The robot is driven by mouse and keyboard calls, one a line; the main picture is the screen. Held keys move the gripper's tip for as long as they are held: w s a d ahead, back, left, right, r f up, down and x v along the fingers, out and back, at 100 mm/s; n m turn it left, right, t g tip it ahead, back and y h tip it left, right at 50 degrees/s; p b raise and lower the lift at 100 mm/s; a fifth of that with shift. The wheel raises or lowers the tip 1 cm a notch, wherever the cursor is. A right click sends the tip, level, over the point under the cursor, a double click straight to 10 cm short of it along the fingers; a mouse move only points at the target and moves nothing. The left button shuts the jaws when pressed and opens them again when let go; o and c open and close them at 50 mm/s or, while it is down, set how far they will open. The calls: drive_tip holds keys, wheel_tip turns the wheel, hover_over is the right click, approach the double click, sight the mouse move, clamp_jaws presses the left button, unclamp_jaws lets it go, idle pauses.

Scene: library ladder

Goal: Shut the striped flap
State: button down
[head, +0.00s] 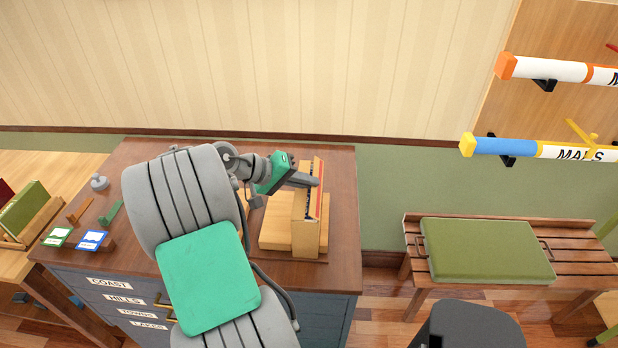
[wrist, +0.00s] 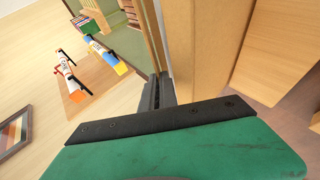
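A pale wooden case (head: 305,232) stands on the brown desk top. A thin upright panel with a red and white edge (head: 319,190) is on its right side; I take this for the striped flap, though its striped face is turned away. My gripper (head: 309,181) reaches across the top of the case, its grey fingertips at the panel's upper part. In the wrist view the dark fingers (wrist: 157,92) lie close together beside a wooden panel (wrist: 205,50). They look shut, with nothing clearly between them. Whether they touch the panel I cannot tell.
The brown desk (head: 335,170) has labelled drawers (head: 110,284) at the front. Small stamps and blue and green cards (head: 92,240) lie at its left. A bench with a green cushion (head: 485,250) stands right. Map tubes (head: 500,147) hang on the wall.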

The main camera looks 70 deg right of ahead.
drive_tip(key=c, duration=2.1)
unclamp_jaws()
drive_tip(key=shift+o, duration=0.9)
drive_tip(key=b+v, duration=0.1)
drive_tip(key=v, duration=0.6)
drive_tip(key=shift+w+a+r, duration=0.15)
drive_tip(key=shift+w+r, duration=0.1)
